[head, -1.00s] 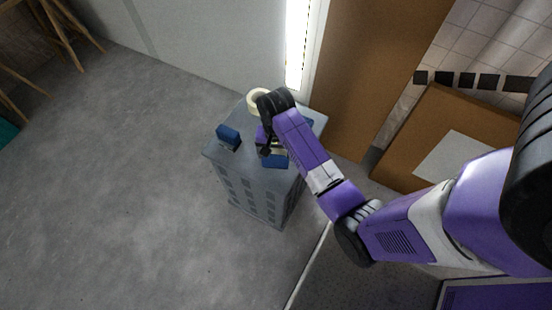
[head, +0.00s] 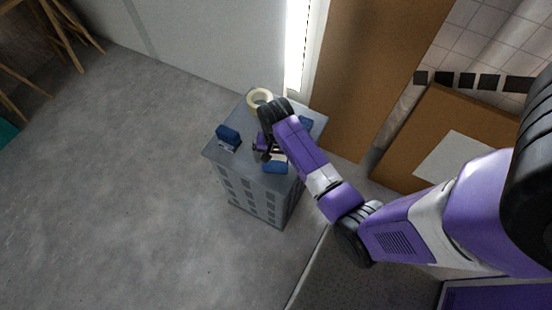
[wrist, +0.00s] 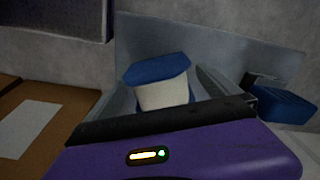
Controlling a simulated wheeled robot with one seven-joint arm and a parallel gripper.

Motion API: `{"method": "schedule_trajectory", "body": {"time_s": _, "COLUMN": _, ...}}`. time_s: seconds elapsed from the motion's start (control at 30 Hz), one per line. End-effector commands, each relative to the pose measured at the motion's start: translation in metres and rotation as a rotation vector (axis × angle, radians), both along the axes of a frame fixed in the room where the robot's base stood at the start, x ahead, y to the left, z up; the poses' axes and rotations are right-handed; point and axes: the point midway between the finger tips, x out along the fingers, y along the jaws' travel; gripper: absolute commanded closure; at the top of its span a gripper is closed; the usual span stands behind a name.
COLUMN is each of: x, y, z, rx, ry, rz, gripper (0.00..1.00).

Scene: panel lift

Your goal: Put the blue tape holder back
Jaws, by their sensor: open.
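A blue block with a white part (head: 276,167) lies near the front edge of the grey stand's top (head: 250,180). In the wrist view a blue-topped piece with a white body (wrist: 160,85) shows just beyond my gripper, roughly between its fingers. My gripper (head: 266,155) is open, low over the stand beside this block; I cannot tell whether it touches it. A second blue block (head: 228,137) stands at the stand's left corner and shows at the right of the wrist view (wrist: 280,103). I cannot tell which blue piece is the tape holder.
A cream tape roll (head: 260,98) lies at the stand's back corner. Another blue piece (head: 306,123) is partly hidden behind my arm. A brown board with a white sheet (head: 450,140) is at the right. Open grey floor (head: 110,190) lies to the left.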

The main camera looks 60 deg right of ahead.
Motion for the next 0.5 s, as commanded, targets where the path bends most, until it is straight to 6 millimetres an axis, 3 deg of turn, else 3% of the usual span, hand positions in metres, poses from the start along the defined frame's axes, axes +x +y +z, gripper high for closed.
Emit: {"method": "schedule_trajectory", "body": {"time_s": 0.5, "x": 0.000, "y": 0.000, "z": 0.094, "rx": -0.001, "ry": -0.003, "rz": -0.001, "gripper": 0.00}}
